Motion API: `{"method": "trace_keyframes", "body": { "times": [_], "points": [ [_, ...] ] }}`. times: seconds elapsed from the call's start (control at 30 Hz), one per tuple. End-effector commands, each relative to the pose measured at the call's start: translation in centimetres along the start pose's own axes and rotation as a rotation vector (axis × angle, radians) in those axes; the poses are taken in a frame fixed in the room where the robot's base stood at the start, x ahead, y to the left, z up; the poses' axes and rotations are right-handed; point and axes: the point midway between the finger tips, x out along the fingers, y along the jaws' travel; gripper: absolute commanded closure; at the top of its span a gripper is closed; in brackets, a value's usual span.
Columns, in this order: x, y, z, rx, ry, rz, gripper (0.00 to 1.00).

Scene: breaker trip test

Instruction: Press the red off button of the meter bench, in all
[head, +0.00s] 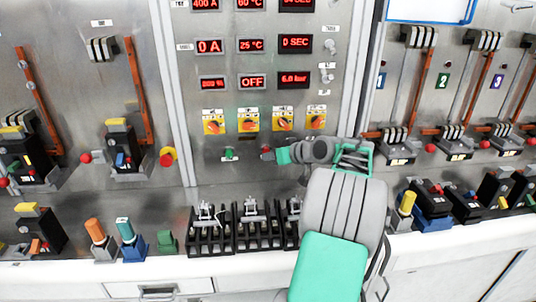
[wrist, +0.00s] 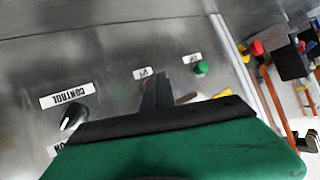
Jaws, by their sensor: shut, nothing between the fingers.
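The meter bench panel (head: 215,175) stands upright in the middle of the head view. The red off button (head: 266,150) is a small red spot low on it, partly covered by my gripper's tip. My gripper (head: 273,154) is shut and empty, its fingertips at the button; I cannot tell whether they touch it. In the wrist view my shut fingers (wrist: 163,85) reach the panel below a small white label (wrist: 146,73), and the red button is hidden behind them. The green button (head: 229,153) is to the left in the head view; it also shows in the wrist view (wrist: 201,68).
Yellow rotary switches (head: 248,121) sit above the buttons, under red displays, one reading OFF (head: 251,82). A black control knob (wrist: 73,116) is near my gripper in the wrist view. Black terminal blocks (head: 258,226) stand on the ledge below. Breakers flank both sides.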

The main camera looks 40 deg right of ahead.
Motion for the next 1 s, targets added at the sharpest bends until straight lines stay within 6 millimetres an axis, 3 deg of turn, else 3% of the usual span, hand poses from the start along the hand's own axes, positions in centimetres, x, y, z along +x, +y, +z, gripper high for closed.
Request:
{"method": "trace_keyframes", "body": {
  "times": [0.47, 1.0],
  "points": [
    [-0.7, -0.5, 0.7, 0.001, -0.001, 0.000, 1.00],
    [-3.9, -2.8, 3.0, 0.001, -0.001, 0.000, 1.00]
  ]
}}
